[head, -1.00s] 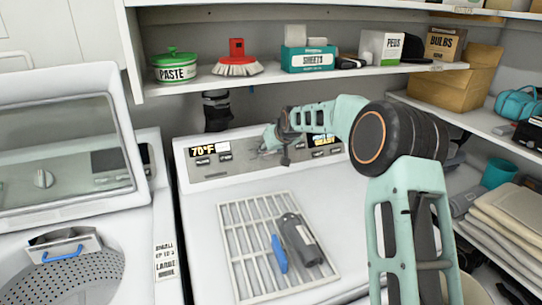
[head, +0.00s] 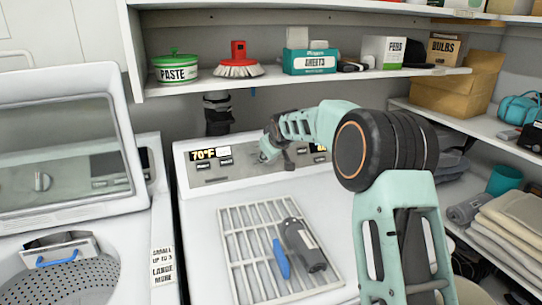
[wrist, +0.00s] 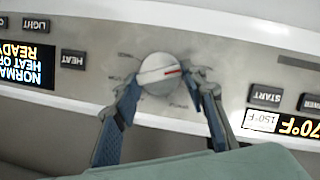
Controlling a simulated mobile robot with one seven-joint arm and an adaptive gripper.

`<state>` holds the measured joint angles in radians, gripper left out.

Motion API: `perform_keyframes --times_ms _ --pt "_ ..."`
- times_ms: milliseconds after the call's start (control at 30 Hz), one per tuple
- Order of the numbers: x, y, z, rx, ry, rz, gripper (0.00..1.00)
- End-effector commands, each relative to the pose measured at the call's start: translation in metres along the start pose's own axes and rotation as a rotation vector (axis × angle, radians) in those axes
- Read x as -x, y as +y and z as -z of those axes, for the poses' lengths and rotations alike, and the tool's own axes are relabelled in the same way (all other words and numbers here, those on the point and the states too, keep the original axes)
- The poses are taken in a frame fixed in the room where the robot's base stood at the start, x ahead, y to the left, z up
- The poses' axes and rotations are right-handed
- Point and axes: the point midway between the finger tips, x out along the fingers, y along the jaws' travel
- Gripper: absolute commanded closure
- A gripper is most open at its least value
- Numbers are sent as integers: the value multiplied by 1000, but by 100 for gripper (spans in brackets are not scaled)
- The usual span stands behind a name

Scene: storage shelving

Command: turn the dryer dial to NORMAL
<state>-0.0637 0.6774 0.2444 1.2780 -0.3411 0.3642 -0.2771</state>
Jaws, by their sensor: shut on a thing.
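The dryer dial (wrist: 158,74) is a round white knob with a red mark, on the grey control panel, seen upside down in the wrist view. The red mark points to the right in that view. My gripper (wrist: 165,84) is shut on the dial, one blue-padded finger at each side. In the head view my gripper (head: 268,156) is at the dryer panel (head: 235,176) and hides the dial. The small labels around the dial are too blurred to read.
Lit displays flank the dial: one reads 70°F (wrist: 296,125), the other NORMAL and READY (wrist: 25,68). START (wrist: 267,96) and HEAT (wrist: 73,60) buttons sit close by. A rack (head: 240,248) with tools lies on the dryer top. A loaded shelf (head: 200,83) hangs above.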

Motion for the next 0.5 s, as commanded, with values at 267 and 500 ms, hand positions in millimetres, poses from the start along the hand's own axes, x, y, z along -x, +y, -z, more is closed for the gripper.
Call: perform_keyframes --times_ms 267,500 --pt "0 0 0 3 0 0 45" --pt "0 0 0 1 0 0 43"
